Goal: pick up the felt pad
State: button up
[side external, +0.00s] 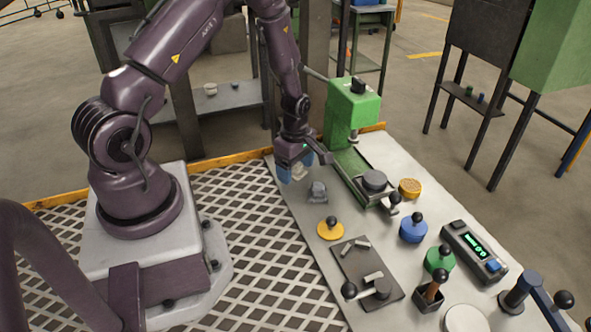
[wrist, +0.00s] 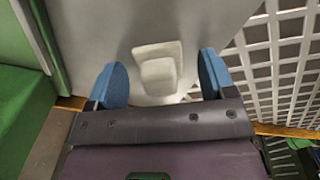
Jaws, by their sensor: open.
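A pale, off-white piece, which I take to be the felt pad (wrist: 160,66), lies on the grey bench top in the wrist view. It has a squarish flat part and a smaller raised block. In the side view a small part of the pale pad (side external: 299,172) shows below my gripper (side external: 302,166). My gripper is open and points down over it at the bench's far left corner. In the wrist view its blue fingertips (wrist: 160,80) stand on either side of the pad, with gaps visible on both sides.
A small grey block (side external: 317,192) stands just in front of my gripper. A green machine (side external: 352,108) with a rail is close on the right. A yellow knobbed disc (side external: 330,229) and a dark tray (side external: 366,270) lie nearer. Grating (side external: 255,235) borders the bench on the left.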

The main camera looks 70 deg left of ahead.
jog(key=c, duration=1)
jog(key=shift+r, duration=0.1)
notch_tip(320, 180, up, 10)
jog(key=shift+f, duration=0.1)
jog(key=shift+o, duration=0.8)
jog(key=shift+c, duration=0.5)
